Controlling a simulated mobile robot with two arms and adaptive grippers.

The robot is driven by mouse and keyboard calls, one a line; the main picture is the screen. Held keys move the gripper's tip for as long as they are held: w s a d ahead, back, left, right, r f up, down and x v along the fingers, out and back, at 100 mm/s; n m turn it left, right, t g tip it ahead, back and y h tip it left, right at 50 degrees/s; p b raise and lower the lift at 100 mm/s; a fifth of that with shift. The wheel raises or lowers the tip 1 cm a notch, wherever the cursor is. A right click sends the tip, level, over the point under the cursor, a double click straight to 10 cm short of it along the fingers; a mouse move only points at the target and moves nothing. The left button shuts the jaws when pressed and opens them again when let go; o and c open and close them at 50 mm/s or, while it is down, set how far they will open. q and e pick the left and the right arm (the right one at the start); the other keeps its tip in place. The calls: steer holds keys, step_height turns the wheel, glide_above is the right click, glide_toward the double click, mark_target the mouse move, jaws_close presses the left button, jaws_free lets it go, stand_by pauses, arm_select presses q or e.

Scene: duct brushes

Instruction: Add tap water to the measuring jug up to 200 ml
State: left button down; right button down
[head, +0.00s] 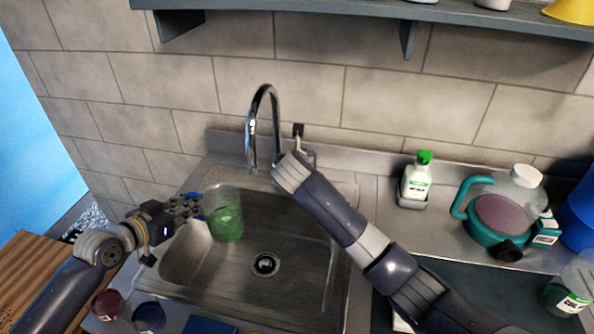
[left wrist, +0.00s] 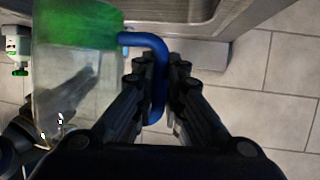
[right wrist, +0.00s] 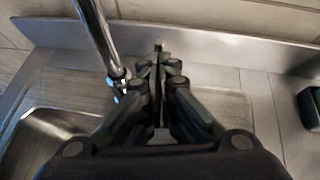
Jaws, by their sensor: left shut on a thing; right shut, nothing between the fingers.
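The measuring jug (head: 224,215) is clear with green contents or tint and a blue handle. My left gripper (head: 196,206) is shut on the handle and holds the jug over the left part of the sink basin (head: 290,262). In the left wrist view the blue handle (left wrist: 158,75) lies between the fingers. The chrome tap (head: 252,125) arches at the back of the sink, its spout to the right of and behind the jug. My right gripper (right wrist: 160,75) is shut and empty beside the tap's base (right wrist: 121,82); in the head view my right arm hides it. No water stream shows.
A green-capped bottle (head: 416,177) stands on the counter right of the sink. A teal-handled jug (head: 495,207) is farther right. Two small round items, one red (head: 108,304) and one dark blue (head: 149,316), are at the front left. A shelf (head: 350,12) runs above.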

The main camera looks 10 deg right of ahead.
arm_select(q)
steer(key=shift+r, duration=0.2)
arm_select(e)
steer(key=v, duration=1.2)
steer(key=shift+s+r, duration=0.2)
steer(key=shift+r, duration=0.15)
steer(key=shift+d, duration=0.1)
